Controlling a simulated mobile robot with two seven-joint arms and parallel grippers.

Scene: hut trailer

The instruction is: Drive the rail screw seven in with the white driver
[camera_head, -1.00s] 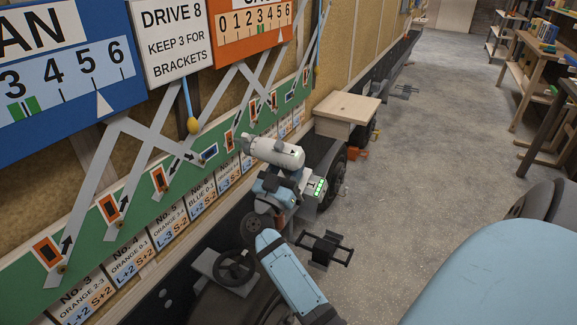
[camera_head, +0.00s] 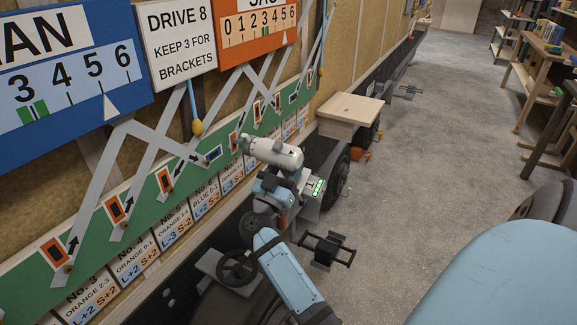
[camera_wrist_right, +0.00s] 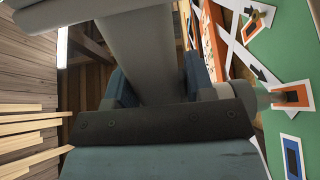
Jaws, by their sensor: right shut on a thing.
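The white driver (camera_head: 276,153) is held in my right gripper (camera_head: 277,168) beside the green rail (camera_head: 140,212). In the right wrist view the fingers are shut around the white driver body (camera_wrist_right: 152,62). Its nose (camera_wrist_right: 264,98) points right and reaches the orange-framed plate (camera_wrist_right: 291,96) on the rail. I cannot tell whether the bit touches the screw there; its head is hidden or too small to see. In the head view this plate (camera_head: 233,142) is just right of the blue-framed plate (camera_head: 213,154). My left gripper is not in view.
Grey crossed bars (camera_head: 150,137) hang over the rail, below a sign reading "DRIVE 8, KEEP 3 FOR BRACKETS" (camera_head: 176,42). A wooden box (camera_head: 349,112) stands beyond the driver.

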